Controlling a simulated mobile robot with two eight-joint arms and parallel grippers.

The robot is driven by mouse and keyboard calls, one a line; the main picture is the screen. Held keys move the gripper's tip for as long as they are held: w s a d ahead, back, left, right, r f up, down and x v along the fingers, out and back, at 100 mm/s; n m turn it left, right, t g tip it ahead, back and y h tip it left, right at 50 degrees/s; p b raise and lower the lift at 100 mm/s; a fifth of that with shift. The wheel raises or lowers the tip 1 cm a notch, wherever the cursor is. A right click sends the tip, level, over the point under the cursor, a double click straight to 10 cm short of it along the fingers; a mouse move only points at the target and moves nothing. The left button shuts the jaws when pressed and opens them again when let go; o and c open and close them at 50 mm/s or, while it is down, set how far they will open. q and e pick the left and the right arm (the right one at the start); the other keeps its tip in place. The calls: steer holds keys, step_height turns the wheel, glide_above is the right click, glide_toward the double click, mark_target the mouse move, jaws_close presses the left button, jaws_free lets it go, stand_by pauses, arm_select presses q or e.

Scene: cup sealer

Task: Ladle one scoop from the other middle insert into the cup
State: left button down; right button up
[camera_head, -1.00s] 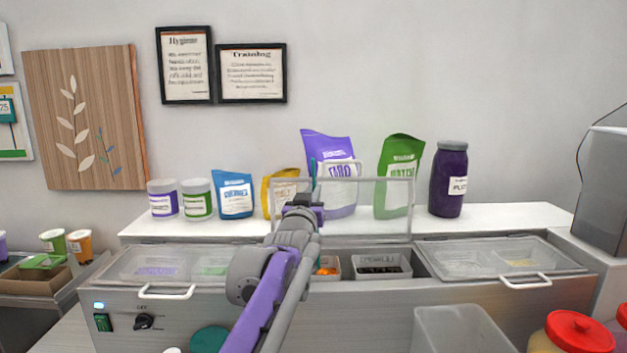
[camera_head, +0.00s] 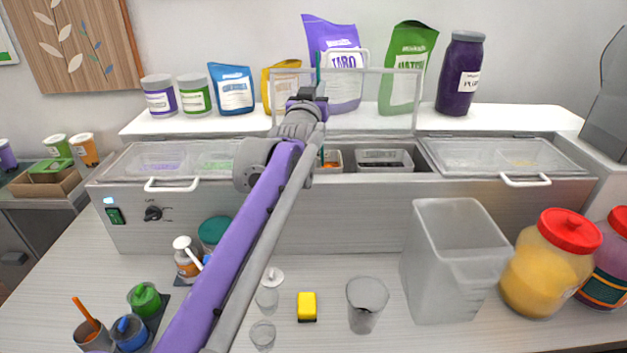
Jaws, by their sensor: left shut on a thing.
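My left gripper (camera_head: 309,97) is above the open middle section of the topping station, seen from behind. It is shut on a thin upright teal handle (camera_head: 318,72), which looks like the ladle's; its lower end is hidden. Below it, the middle insert with orange contents (camera_head: 332,160) is partly covered by my arm. The other middle insert (camera_head: 386,160), with dark contents, is just right of it. A clear grey cup (camera_head: 367,305) stands upright on the counter in front. My right gripper is out of view.
A raised clear lid (camera_head: 398,100) stands behind the middle inserts; closed lids (camera_head: 505,157) cover the side sections. A large clear container (camera_head: 445,260) and a red-lidded yellow jar (camera_head: 550,270) stand right of the cup. A yellow block (camera_head: 307,306) lies left of it.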

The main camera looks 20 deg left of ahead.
arm_select(q)
step_height(320, 180, down, 4)
steer(key=shift+f+b, duration=0.1)
steer(key=shift+b, duration=0.65)
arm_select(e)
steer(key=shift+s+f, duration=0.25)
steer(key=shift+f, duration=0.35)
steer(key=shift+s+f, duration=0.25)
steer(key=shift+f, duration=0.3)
